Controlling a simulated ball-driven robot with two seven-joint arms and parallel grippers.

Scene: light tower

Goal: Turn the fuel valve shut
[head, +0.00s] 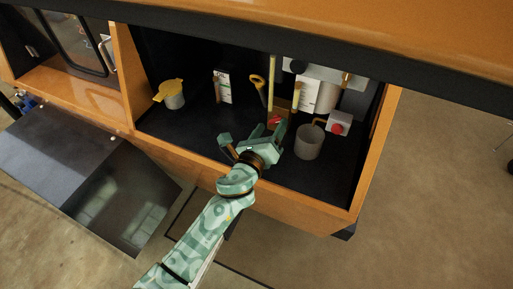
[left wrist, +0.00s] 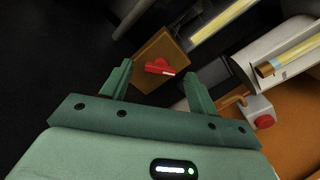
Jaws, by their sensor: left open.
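The fuel valve has a red handle (head: 275,122) at the back of the dark compartment, below a yellow vertical pipe. In the left wrist view the red handle (left wrist: 159,67) lies against a brown block (left wrist: 163,52), between and beyond my fingertips. My left gripper (head: 252,137) reaches into the compartment over its front edge, just in front of the handle. It also shows in the left wrist view (left wrist: 155,82), with its two fingers apart and nothing between them. In the head view a finger partly covers the area below the handle. My right gripper is out of view.
A grey cup (head: 309,142) stands close right of my gripper, with a red button box (head: 339,124) behind it. A yellow-topped container (head: 171,94) stands at the left. The orange frame's front edge (head: 290,204) lies under my arm. The dark floor left of my gripper is clear.

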